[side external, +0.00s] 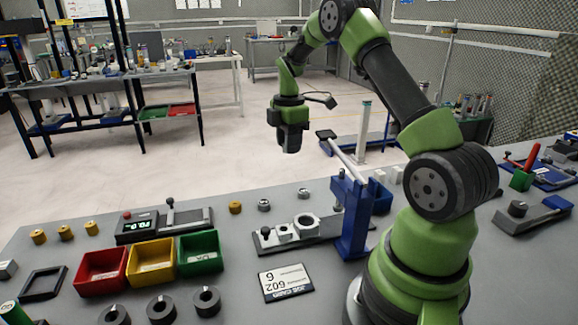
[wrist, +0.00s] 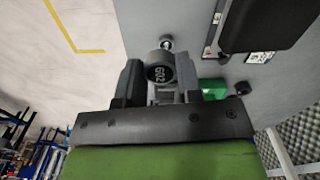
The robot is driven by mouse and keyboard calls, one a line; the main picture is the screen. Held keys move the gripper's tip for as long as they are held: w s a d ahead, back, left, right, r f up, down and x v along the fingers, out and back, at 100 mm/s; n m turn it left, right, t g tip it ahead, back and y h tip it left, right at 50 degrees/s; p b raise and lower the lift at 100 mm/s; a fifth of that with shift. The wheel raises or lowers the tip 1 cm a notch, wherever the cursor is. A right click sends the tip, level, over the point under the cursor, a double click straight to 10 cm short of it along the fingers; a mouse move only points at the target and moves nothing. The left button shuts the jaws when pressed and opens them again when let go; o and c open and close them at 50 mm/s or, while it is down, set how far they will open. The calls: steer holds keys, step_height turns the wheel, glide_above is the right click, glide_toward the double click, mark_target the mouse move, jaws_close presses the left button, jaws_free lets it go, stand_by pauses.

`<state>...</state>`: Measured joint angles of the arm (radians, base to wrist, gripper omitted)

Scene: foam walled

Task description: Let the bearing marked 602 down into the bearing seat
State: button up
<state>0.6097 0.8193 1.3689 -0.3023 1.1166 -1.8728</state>
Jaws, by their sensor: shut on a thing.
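In the side external view my gripper (side external: 291,148) hangs high above the far side of the bench, and the bearing cannot be made out there. A grey fixture plate (side external: 266,244) with a light ring-shaped seat (side external: 306,225) and smaller light blocks stands on the bench, below my gripper and well apart from it. I cannot tell for sure which piece is the bearing seat.
A blue press (side external: 352,215) stands right beside the fixture. Loose silver bearings (side external: 264,205) lie behind it. Red (side external: 101,270), yellow (side external: 152,262) and green (side external: 200,253) bins stand at left, dark rings (side external: 207,300) in front. A label card (side external: 286,282) lies near the front.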

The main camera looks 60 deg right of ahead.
step_height(320, 180, up, 13)
steer(key=shift+f, duration=0.2)
stand_by(1.1)
steer(key=shift+r, duration=2.45)
steer(key=m, duration=1.9)
glide_above(306, 224)
step_height(306, 224, down, 21)
steer(key=shift+f, duration=0.55)
steer(key=shift+f, duration=2.85)
